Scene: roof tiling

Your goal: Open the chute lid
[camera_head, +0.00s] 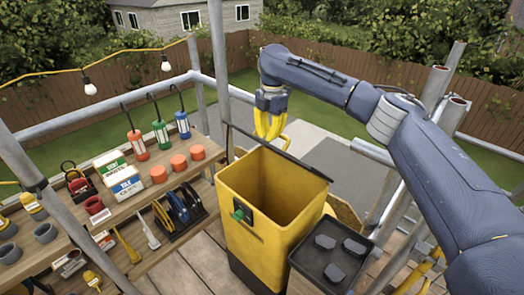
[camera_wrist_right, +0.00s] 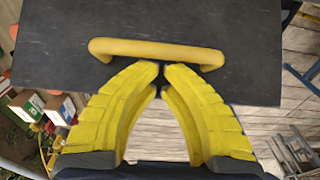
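The yellow chute (camera_head: 262,225) stands in the middle of the head view, and I can see down into its open top. Its dark lid (camera_head: 290,157) is raised at the far side and shows almost edge-on. In the right wrist view the lid (camera_wrist_right: 180,20) is a flat dark panel with a yellow bar handle (camera_wrist_right: 155,50). My right gripper (camera_head: 268,138) is behind the raised lid. Its yellow fingertips (camera_wrist_right: 163,68) nearly meet at the handle's lower edge, with nothing visible clamped between them. Whether they touch the handle I cannot tell. My left gripper is not in view.
A dark tray (camera_head: 310,268) with several dark pieces stands right of the chute. Wooden shelves (camera_head: 130,205) with tools, boxes and cups fill the left. Metal scaffold poles (camera_head: 218,50) stand behind the chute and at the right. A green latch (camera_head: 239,213) is on the chute's front.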

